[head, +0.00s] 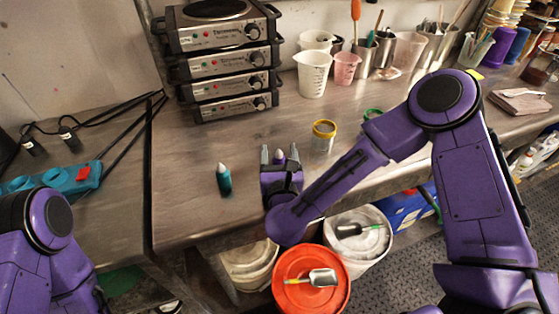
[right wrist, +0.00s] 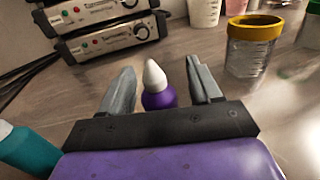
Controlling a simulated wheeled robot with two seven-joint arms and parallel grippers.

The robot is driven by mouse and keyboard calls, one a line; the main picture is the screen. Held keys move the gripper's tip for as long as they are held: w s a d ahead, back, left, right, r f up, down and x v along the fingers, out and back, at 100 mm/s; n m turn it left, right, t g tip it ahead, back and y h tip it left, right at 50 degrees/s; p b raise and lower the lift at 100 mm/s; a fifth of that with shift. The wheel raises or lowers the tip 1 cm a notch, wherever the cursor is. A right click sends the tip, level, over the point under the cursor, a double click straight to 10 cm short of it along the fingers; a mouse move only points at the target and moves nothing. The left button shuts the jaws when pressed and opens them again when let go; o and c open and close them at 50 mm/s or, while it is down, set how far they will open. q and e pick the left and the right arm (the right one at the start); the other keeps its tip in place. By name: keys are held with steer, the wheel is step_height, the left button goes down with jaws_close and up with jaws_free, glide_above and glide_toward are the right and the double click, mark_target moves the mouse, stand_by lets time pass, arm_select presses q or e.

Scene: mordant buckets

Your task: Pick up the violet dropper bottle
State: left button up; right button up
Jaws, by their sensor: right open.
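The violet dropper bottle (right wrist: 158,94) stands upright on the bench, with a white pointed cap. In the right wrist view it shows between the two open fingers of my right gripper (right wrist: 160,92), apart from both, its lower part hidden by the gripper body. In the head view only the top of the violet bottle (head: 279,157) shows between the fingers of my right gripper (head: 279,155). My left arm shows at the lower left of the head view, but its gripper is out of the picture.
A teal dropper bottle (head: 224,181) stands left of my right gripper. A yellow-lidded jar (head: 323,136) stands to its right. Stacked hotplates (head: 222,67) are behind, with white and pink beakers (head: 345,68) at the back. Buckets, one with a red lid (head: 290,262), stand below the bench edge.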

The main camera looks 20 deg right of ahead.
steer(key=shift+a, duration=0.1)
steer(key=c, duration=1)
steer(key=shift+c, duration=0.2)
